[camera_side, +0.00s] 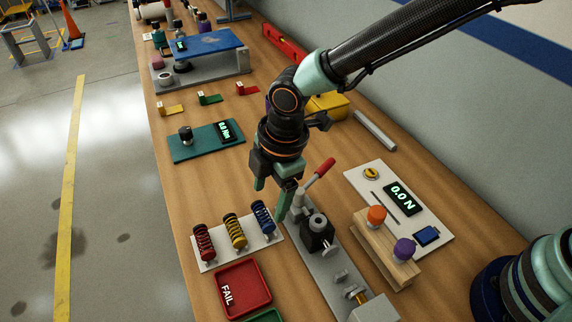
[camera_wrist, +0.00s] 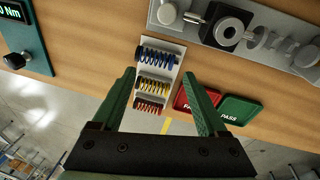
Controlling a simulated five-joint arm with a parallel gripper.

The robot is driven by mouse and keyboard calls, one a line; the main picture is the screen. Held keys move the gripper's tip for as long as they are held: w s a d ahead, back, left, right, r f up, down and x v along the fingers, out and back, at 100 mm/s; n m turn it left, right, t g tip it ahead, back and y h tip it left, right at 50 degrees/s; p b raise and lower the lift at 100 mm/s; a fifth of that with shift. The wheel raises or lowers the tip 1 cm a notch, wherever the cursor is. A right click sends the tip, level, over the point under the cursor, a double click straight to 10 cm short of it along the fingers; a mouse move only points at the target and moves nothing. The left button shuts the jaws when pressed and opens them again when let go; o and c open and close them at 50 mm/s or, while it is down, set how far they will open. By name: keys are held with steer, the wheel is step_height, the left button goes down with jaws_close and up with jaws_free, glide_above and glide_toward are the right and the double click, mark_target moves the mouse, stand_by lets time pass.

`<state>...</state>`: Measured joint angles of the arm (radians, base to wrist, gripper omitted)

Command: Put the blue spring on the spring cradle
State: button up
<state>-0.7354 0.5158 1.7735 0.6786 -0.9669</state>
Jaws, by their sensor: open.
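The blue spring (camera_side: 262,214) rests on a white rack (camera_side: 217,258), at the end of a row with a yellow spring (camera_side: 235,231) and a red spring (camera_side: 203,242). In the wrist view the blue spring (camera_wrist: 158,56) lies just beyond my fingertips, across the gap between them. My gripper (camera_side: 270,203) is open and empty, close to and apparently above the blue spring. A grey test bench (camera_side: 325,268) with a black holed block (camera_side: 317,233) and a red-handled lever stands right of the rack; this block may be the spring cradle, but I cannot tell for sure.
A red FAIL tray (camera_side: 242,288) and a green PASS tray (camera_wrist: 240,109) sit near the rack. A wooden block with orange and purple knobs (camera_side: 385,245) and a force readout panel (camera_side: 399,205) stand right of the bench.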

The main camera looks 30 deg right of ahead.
step_height(320, 180, up, 6)
steer(key=d+r+m+t, duration=0.1)
steer(key=d+r+m, duration=0.2)
steer(key=d, duration=0.5)
steer(key=s+d+r+m+t, duration=0.1)
steer(key=d+r+m, duration=0.3)
steer(key=d+m, duration=0.2)
steer(key=s+d+r+m+t, duration=0.1)
steer(key=d+r+m, duration=0.2)
steer(key=d, duration=0.7)
steer(key=shift+d+r+m, duration=0.2)
steer(key=shift+d+m, duration=0.05)
steer(key=shift+m, duration=0.65)
steer(key=s+d+m, duration=0.1)
steer(key=d, duration=0.1)
steer(key=s+d+m+h, duration=0.1)
steer(key=d+m, duration=0.1)
steer(key=s+d+m+t, duration=0.1)
steer(key=s+d+m, duration=0.1)
steer(key=shift+d+r, duration=0.1)
steer(key=shift+d, duration=0.15)
steer(key=shift+c, duration=0.3)
steer(key=shift+s+d+m, duration=0.15)
steer(key=shift+d+m, duration=0.1)
steer(key=shift+m, duration=0.15)
steer(key=shift+c, duration=0.8)
